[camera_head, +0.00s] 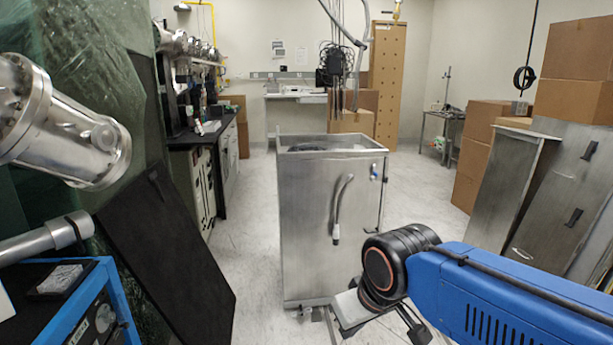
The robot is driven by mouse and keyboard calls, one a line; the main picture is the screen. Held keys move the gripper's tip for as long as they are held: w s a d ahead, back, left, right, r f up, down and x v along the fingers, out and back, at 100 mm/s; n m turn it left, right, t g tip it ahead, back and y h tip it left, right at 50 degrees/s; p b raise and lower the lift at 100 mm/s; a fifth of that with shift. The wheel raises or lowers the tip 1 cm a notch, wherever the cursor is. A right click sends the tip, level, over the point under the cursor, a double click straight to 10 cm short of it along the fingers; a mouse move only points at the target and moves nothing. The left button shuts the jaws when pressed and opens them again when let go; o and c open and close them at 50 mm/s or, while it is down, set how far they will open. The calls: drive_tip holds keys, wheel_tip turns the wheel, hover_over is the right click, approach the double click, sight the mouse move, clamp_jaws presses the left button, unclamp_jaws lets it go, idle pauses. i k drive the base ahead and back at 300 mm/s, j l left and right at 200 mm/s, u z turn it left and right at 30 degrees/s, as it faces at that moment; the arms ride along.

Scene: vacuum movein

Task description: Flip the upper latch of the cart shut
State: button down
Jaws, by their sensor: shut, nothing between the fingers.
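The cart (309,215) is a tall brushed-metal box with an open top, standing upright on casters in the middle of the view. A small latch with blue and white parts (374,172) sits near the upper right corner of its front face. I cannot tell from here whether it is flipped open or shut. A curved metal handle (342,207) hangs on the same face. My blue arm comes in from the right. My gripper (416,331) shows only partly as a dark shape below the black wrist, near the bottom edge, low and to the right of the latch and apart from it.
Cardboard boxes (575,70) and leaning metal panels (560,205) stand on the right. A workbench (215,135) runs along the left, with a dark leaning panel (170,245) nearer. Pale floor (247,215) is clear left of the cart.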

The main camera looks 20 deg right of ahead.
sight(373, 178)
drive_tip(key=i+l+z, duration=0.2)
drive_tip(key=l, duration=0.2)
drive_tip(key=i+l+z, duration=0.2)
drive_tip(key=l, duration=0.25)
drive_tip(key=i+l+z, duration=0.2)
drive_tip(key=l, duration=0.2)
drive_tip(key=k, duration=0.1)
